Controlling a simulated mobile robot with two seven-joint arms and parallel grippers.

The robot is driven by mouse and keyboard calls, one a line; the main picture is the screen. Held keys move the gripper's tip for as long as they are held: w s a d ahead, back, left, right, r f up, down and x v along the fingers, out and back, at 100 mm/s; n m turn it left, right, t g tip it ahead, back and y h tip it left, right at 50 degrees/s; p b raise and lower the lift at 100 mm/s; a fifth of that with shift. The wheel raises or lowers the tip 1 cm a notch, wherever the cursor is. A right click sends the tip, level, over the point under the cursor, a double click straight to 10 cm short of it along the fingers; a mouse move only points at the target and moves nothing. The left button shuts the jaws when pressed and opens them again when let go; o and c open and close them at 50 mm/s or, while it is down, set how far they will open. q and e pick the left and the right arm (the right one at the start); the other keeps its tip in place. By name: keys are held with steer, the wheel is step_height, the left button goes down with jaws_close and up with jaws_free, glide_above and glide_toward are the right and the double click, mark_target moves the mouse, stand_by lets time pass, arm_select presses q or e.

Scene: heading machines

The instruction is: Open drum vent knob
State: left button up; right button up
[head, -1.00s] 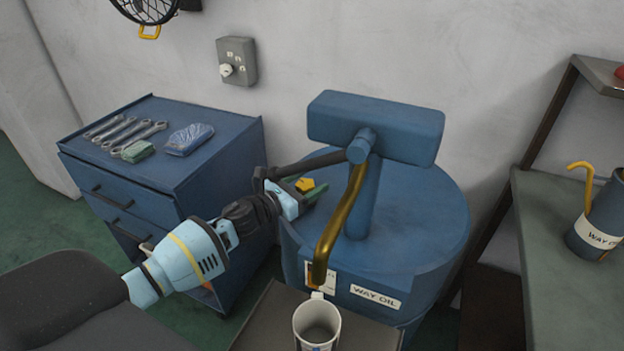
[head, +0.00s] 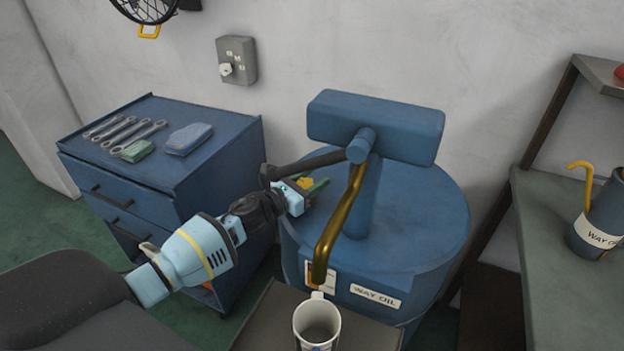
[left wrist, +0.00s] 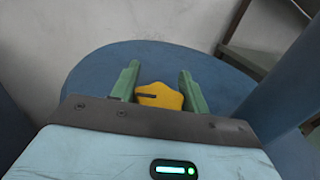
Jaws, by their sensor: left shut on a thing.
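The yellow vent knob (head: 305,183) sits on the left part of the blue drum's top (head: 420,215), beside the pump post. My left gripper (head: 314,186) reaches in from the left, low over the drum top. It is shut on the knob. In the left wrist view the knob (left wrist: 160,96) shows between the two green fingers (left wrist: 158,76), with a dark slot mark on its face. The knob's underside is hidden. My right gripper is not in view.
The pump's blue head (head: 375,127), black handle (head: 310,164) and brass spout (head: 335,230) stand close to my left gripper. A white mug (head: 317,322) stands under the spout on a tray. A blue tool cabinet (head: 215,165) is at left. A bench with an oil can (head: 597,220) is at right.

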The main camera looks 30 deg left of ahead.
arm_select(q)
steer(key=n+y, duration=0.1)
steer(key=y, duration=0.1)
steer(key=shift+a+n+t+y, duration=0.1)
steer(key=shift+n+t+y, duration=0.2)
steer(key=shift+n+t, duration=0.1)
steer(key=shift+w+a+n+y, duration=0.1)
steer(key=shift+a+n+y, duration=0.1)
steer(key=shift+n+y, duration=0.55)
steer(key=shift+a+n+y, duration=0.15)
steer(key=shift+n+y, duration=0.2)
steer(key=shift+y, duration=0.7)
steer(key=o, duration=1)
